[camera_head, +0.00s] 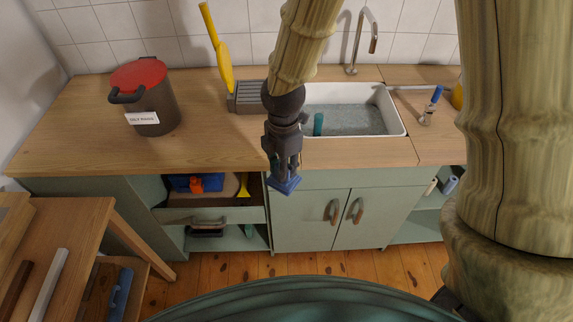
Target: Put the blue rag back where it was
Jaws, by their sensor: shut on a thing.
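My gripper (284,172) points down in front of the counter's front edge, left of the sink. It is shut on the blue rag (285,187), a small dark blue piece below the fingertips. The rag hangs in front of the upper left part of the cupboard doors, just right of the open drawer (215,216). The drawer holds a blue item (182,183) with an orange part and a yellow tool (243,187). My fingers hide part of the rag.
A dark bin (157,101) with a red lid and an "OILY RAGS" label stands on the counter at left. A grey rack (247,97) with a yellow brush stands beside the sink (399,122). The counter between bin and rack is clear.

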